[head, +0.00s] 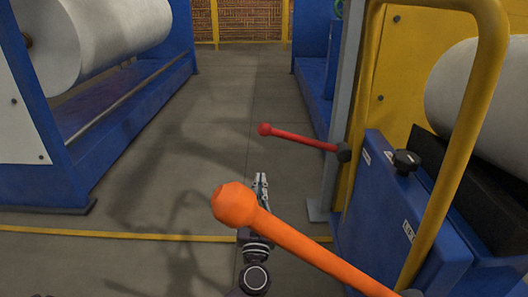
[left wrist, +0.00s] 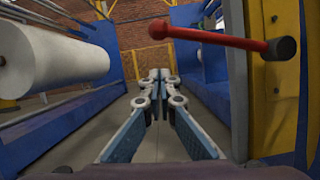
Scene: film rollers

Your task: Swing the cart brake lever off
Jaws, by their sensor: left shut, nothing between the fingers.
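Two levers show, and I cannot tell from the frames which is the brake. An orange lever (head: 300,245) with a ball knob crosses the near foreground, its knob to the left and its shaft running down right toward the cart. A thin red lever (head: 300,137) with a red knob points left from a black hub farther off; it also shows in the left wrist view (left wrist: 200,37), above and right of the fingers. My left gripper (head: 261,180) is shut and empty, beyond the orange knob and below the red lever, apart from the red one. My right gripper is not in view.
The blue cart side (head: 395,215) with a black knob (head: 406,160) and a yellow tube handle (head: 468,130) stands at right. A grey post (head: 345,110) rises beside it. A blue machine with a white roll (head: 100,35) is at left. The grey floor aisle between is clear.

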